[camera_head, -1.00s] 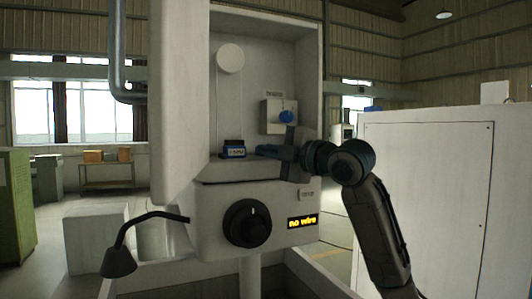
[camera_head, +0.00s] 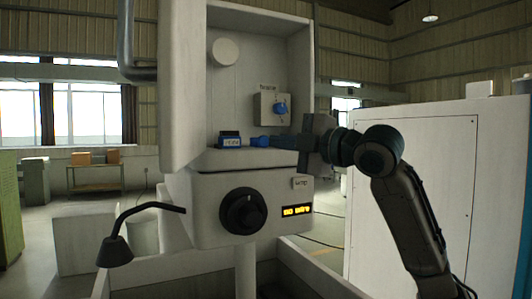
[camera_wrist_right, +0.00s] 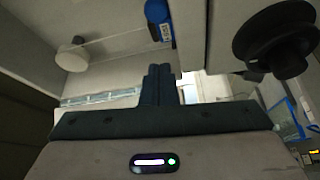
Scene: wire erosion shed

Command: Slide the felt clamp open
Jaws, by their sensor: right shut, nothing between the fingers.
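A blue labelled part (camera_wrist_right: 158,18), probably the same block, shows at the top of the right wrist view. My right gripper (camera_head: 272,141) comes in from the right at shelf height, pointing left towards the block. Its fingers are shut together and empty, as the right wrist view (camera_wrist_right: 159,72) also shows. They look a little apart from the block. My left gripper is not in view.
A blue knob (camera_head: 281,108) on a grey box is above my right gripper. A white disc (camera_head: 224,52) is higher up. Below the shelf are a black dial (camera_head: 242,211) and a lit display (camera_head: 297,210). A white cabinet (camera_head: 420,180) stands at the right.

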